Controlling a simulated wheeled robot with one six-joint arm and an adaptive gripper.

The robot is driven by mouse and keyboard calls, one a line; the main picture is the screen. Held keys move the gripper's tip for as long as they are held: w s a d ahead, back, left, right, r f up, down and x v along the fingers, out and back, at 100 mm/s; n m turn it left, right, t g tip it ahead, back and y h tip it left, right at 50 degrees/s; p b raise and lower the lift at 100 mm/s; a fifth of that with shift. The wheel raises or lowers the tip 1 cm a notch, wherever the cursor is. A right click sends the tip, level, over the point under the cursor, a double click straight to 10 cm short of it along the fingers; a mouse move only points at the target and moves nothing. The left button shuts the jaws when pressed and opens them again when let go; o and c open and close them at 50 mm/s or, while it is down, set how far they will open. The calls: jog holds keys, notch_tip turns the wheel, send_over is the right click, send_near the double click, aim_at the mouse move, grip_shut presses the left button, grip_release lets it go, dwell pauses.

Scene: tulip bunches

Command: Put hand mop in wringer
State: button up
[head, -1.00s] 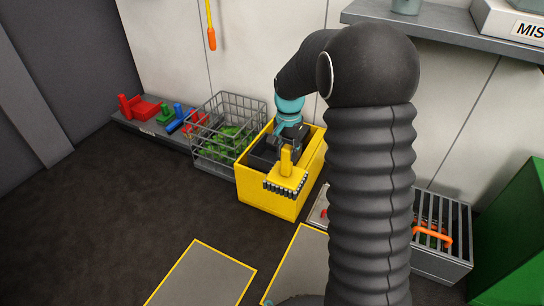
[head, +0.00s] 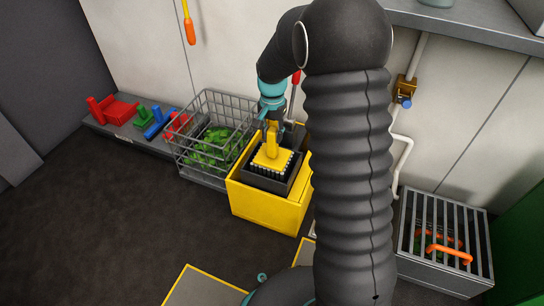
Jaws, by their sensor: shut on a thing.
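The hand mop (head: 271,158) is yellow, with an upright handle and a pale fringe along its lower edge. My gripper (head: 272,126) is shut on the top of the handle. The wringer (head: 262,207) is a yellow box with a dark inner well (head: 270,183). The mop head lies within the outline of this dark well, roughly level. I cannot tell whether the fringe touches the well or hangs just above it. My arm hides the right part of the box.
A wire basket (head: 186,158) with green contents stands just left of the wringer. Red, green and blue brushes (head: 152,122) lie on a low ledge further left. A barred grey crate (head: 447,265) stands at right. Floor at left is clear.

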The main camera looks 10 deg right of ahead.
aim_at(272, 149)
jog(key=shift+f+b, duration=0.45)
jog(key=shift+f, duration=3)
jog(key=o, duration=1.1)
